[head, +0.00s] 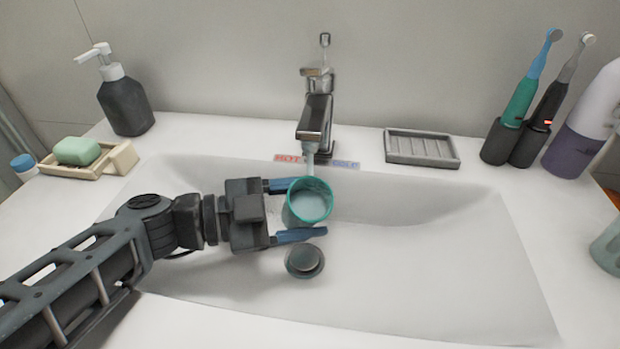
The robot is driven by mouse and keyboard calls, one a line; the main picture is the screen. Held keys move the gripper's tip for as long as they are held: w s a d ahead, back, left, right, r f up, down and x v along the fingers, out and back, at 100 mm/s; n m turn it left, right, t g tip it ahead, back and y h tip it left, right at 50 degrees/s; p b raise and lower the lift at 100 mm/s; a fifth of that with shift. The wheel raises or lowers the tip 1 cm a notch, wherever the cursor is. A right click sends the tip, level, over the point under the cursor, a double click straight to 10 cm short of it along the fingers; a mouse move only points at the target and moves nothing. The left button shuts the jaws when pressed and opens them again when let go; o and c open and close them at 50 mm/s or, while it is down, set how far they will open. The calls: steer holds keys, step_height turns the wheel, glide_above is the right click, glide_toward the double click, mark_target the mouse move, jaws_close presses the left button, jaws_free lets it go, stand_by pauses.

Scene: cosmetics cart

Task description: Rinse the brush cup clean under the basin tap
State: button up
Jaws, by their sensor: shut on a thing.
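The brush cup (310,203), with a teal rim, is held in the basin (420,285) under the tap (315,118). My gripper (298,212) comes from the left and is shut on the cup, with one blue finger on its far side and one on its near side. Water runs from the spout down to the cup, and pale liquid shows inside. The cup is tilted so its opening faces up toward the camera. Its lower part is partly hidden by the gripper.
A round drain plug (304,261) lies just below the cup. A dark soap dispenser (125,103) and a green soap bar (77,151) stand at left. A grey soap dish (422,148) and electric toothbrushes (525,90) are at right. The basin's right side is clear.

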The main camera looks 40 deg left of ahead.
mark_target(297, 225)
steer(key=shift+s+d+r+p, duration=0.1)
steer(key=shift+s+d+p, duration=0.25)
steer(key=shift+s+p, duration=0.3)
steer(key=shift+s+d+p, duration=0.35)
steer(key=shift+s+p, duration=0.1)
steer(key=shift+s, duration=0.35)
steer(key=shift+s+d, duration=0.1)
steer(key=shift+s, duration=0.05)
steer(key=shift+s+f, duration=0.1)
steer(key=shift+f, duration=0.25)
steer(key=s+d+r+p, duration=0.2)
steer(key=s+r+p, duration=0.2)
steer(key=p, duration=0.2)
steer(key=shift+d+r+p, duration=0.15)
steer(key=shift+r+p, duration=0.15)
steer(key=shift+s, duration=0.1)
steer(key=shift+r, duration=0.1)
stand_by(0.7)
